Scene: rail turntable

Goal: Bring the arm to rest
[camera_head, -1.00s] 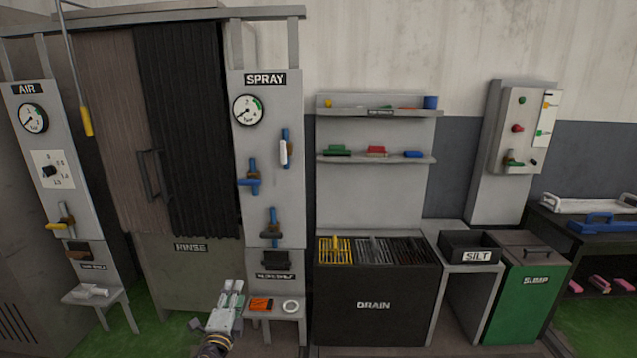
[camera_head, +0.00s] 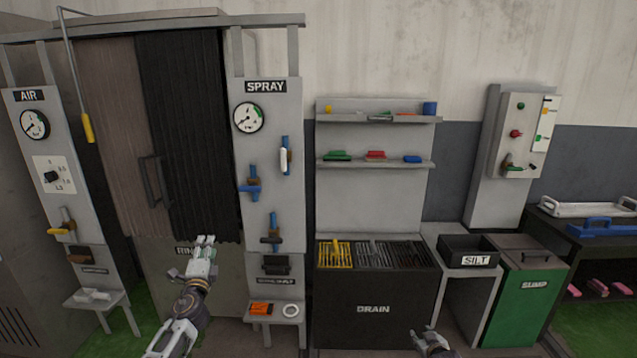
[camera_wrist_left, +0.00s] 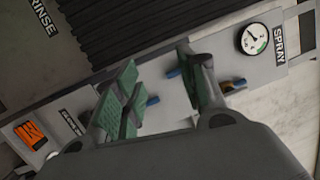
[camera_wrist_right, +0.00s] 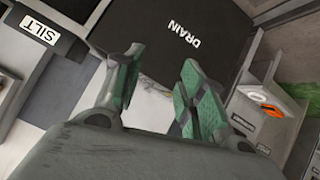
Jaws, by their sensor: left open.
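My left gripper (camera_head: 204,243) is raised in front of the rinse booth, just left of the spray panel (camera_head: 273,165). In the left wrist view its two green-padded fingers (camera_wrist_left: 160,92) stand apart with nothing between them. My right gripper (camera_head: 424,338) shows at the bottom edge of the head view, in front of the drain cabinet (camera_head: 372,325). In the right wrist view its fingers (camera_wrist_right: 160,95) are also apart and empty. Most of my right arm is out of view.
The booth's dark curtain (camera_head: 190,130) and the spray valves (camera_head: 272,235) are close to my left gripper. A small shelf (camera_head: 272,316) holds an orange item and a white ring. The silt tray (camera_head: 468,250) and green sump bin (camera_head: 525,300) stand at right.

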